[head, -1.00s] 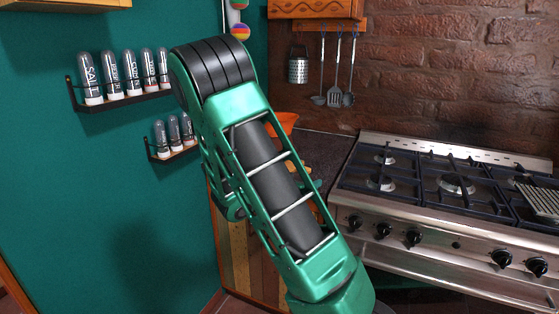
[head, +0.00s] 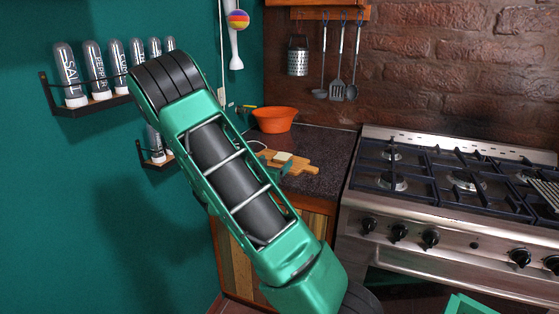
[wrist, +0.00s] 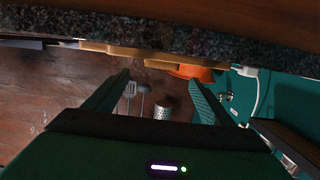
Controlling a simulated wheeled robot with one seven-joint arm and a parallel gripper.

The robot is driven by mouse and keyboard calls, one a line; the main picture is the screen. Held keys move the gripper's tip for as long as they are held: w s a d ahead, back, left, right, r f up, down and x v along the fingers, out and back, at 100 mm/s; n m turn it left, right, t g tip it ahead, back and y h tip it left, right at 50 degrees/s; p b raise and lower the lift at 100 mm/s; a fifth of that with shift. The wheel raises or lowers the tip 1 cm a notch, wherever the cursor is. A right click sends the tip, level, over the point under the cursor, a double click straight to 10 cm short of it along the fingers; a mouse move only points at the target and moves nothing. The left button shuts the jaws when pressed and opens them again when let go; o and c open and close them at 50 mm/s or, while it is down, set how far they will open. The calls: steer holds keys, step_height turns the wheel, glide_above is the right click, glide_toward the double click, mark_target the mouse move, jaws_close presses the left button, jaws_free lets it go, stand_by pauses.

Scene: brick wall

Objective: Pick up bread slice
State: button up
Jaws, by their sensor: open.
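The bread slice (head: 283,157) looks like a small pale piece lying on a wooden cutting board (head: 300,168) on the dark counter, in the head view. Part of the board's left side is close behind my arm. In the wrist view the scene appears upside down, and the board's edge (wrist: 130,52) shows along the counter; I cannot make out the bread there. My gripper (wrist: 160,79) has its two green fingers spread wide with nothing between them.
An orange bowl (head: 274,119) stands on the counter (head: 325,150) behind the board. A gas stove (head: 455,195) adjoins on the right. Spice shelves (head: 90,106) hang on the green wall at left. Utensils (head: 337,88) and a grater (head: 298,60) hang at the back.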

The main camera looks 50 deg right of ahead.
mark_target(281, 158)
steer(key=shift+x, duration=1.1)
steer(key=shift+f+x, duration=0.15)
steer(key=shift+x, duration=1.05)
steer(key=shift+f+x, duration=0.15)
steer(key=shift+x, duration=1.05)
steer(key=shift+a, duration=0.1)
steer(key=c, duration=1.1)
